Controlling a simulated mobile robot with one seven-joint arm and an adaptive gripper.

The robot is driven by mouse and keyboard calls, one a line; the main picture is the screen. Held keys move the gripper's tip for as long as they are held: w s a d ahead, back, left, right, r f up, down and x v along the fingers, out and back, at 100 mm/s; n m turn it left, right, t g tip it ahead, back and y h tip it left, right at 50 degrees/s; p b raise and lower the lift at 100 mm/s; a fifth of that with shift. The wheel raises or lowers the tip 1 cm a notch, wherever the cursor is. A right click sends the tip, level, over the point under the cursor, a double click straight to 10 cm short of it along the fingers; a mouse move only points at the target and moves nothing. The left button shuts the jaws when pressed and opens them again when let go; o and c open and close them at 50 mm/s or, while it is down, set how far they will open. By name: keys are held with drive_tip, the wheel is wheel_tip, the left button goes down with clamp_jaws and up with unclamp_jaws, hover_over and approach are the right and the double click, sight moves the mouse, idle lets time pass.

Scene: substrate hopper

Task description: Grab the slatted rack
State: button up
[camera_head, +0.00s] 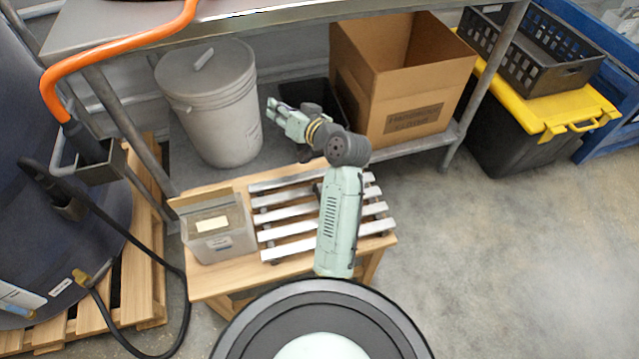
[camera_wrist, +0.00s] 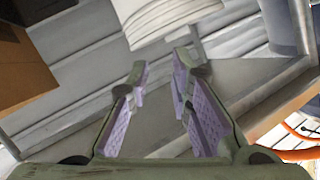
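The slatted rack (camera_head: 284,228), with several pale metal slats on dark crossbars, lies on a small wooden table (camera_head: 213,284) in the head view. My arm crosses in front of it and hides part of its right half. My gripper (camera_head: 271,109) is above and beyond the rack, near the lower shelf under the workbench, and points left. In the wrist view my gripper (camera_wrist: 158,74) shows two separated fingers with lilac pads and nothing between them. The rack is not recognisable in the wrist view.
A clear bin with a label (camera_head: 222,243) stands left of the rack on the same table. A lidded grey bucket (camera_head: 213,117) and an open cardboard box (camera_head: 405,100) stand on the shelf behind. The floor to the right (camera_head: 500,250) is clear.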

drive_tip(key=s+d+f+m+g+p, duration=0.2)
drive_tip(key=s+d+f, duration=0.2)
drive_tip(key=d+f, duration=0.3)
drive_tip(key=m+g+y+p, duration=0.2)
drive_tip(key=p, duration=0.1)
approach(320, 201)
drive_tip(key=x, duration=0.4)
drive_tip(key=shift+w, duration=0.3)
drive_tip(key=shift+s+f+p+x, duration=0.15)
drive_tip(key=shift+p+x, duration=0.4)
drive_tip(key=shift+x, duration=0.95)
drive_tip(key=shift+s+f+p+x, duration=0.15)
drive_tip(key=shift+p+x, duration=0.4)
drive_tip(key=shift+x, duration=0.95)
drive_tip(key=shift+c, duration=0.2)
clamp_jaws()
